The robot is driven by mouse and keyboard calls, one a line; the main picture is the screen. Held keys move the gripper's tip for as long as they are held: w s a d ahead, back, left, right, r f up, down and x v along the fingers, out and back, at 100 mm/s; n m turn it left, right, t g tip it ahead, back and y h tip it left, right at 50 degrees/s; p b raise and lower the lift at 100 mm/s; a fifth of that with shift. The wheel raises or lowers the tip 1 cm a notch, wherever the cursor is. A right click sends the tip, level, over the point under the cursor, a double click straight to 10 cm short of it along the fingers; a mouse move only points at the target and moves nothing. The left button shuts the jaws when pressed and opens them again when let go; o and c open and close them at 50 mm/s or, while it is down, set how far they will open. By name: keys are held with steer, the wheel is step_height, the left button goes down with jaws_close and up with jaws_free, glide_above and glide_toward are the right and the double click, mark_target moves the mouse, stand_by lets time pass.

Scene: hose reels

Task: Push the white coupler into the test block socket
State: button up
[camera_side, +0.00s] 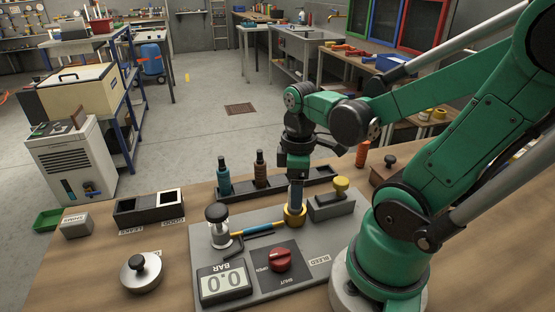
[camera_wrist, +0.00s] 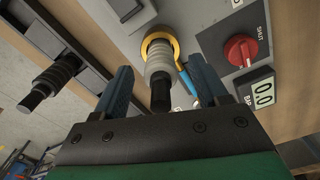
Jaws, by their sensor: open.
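The white coupler (camera_wrist: 158,62), pale and ribbed with a black end, stands in or just over the yellow-ringed socket (camera_wrist: 157,40) in the wrist view; its seating depth is hidden. The socket ring also shows in the side view (camera_side: 294,216), on the grey test block plate (camera_side: 208,262). My gripper (camera_wrist: 161,70) is open, with one blue finger on each side of the coupler and gaps visible between. In the side view, my gripper (camera_side: 297,192) points down right above the socket, and its fingers hide most of the coupler.
A dark rack (camera_side: 312,186) behind the plate holds a teal coupler (camera_side: 223,176) and a brown one (camera_side: 259,170).

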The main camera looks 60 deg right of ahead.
step_height(320, 180, up, 11)
steer(key=shift+r, duration=0.1)
steer(key=w+a+f+m+t, duration=0.4)
steer(key=w+a+f+t, duration=0.1)
steer(key=w+a+t, duration=0.2)
steer(key=shift+w+a+m, duration=0.3)
steer(key=shift+w+a, duration=0.3)
steer(key=shift+w, duration=0.1)
stand_by(0.4)
